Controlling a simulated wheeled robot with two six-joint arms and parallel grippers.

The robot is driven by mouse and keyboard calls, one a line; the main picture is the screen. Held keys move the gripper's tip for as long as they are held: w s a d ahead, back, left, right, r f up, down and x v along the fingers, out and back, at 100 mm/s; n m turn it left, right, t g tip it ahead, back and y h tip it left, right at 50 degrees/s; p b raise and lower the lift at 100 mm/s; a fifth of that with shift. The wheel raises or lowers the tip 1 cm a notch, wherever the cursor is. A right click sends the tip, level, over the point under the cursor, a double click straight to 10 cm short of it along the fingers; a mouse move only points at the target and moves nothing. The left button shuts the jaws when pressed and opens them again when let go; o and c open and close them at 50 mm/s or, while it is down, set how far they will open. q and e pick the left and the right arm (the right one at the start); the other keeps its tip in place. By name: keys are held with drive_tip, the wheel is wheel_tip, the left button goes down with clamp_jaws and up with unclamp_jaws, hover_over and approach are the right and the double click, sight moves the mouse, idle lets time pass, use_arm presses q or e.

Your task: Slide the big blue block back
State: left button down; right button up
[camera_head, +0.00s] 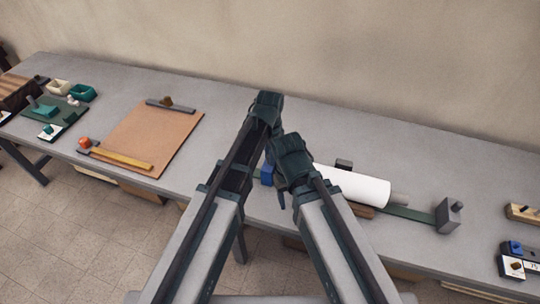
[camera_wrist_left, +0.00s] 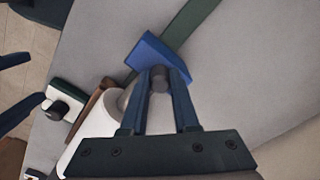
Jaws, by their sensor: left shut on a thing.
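The blue block (camera_head: 267,174) sits on the table near the front edge, mostly hidden behind my arms in the head view. My left gripper (camera_wrist_left: 160,76) is shut on a dark round knob (camera_wrist_left: 160,82) at the block's side. In the head view my arms cross in front of it, so its fingers cannot be made out. My right arm's end is folded in the middle of the head view; its fingers do not show clearly.
A white roll (camera_head: 352,186) lies right of the block. A grey block (camera_head: 447,216) stands at the strip's right end (camera_head: 412,213). A brown board (camera_head: 150,135) with a yellow bar (camera_head: 122,159) lies to the left. The table behind the block looks clear.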

idle(0.3)
use_arm(q)
drive_tip(key=w+a, duration=0.4)
drive_tip(key=a, duration=0.7)
drive_tip(key=shift+a, duration=0.4)
drive_tip(key=c, duration=0.7)
unclamp_jaws()
drive_tip(key=shift+a, duration=0.15)
drive_tip(key=shift+o, duration=0.2)
drive_tip(key=shift+s, duration=0.1)
drive_tip(key=shift+r, duration=0.1)
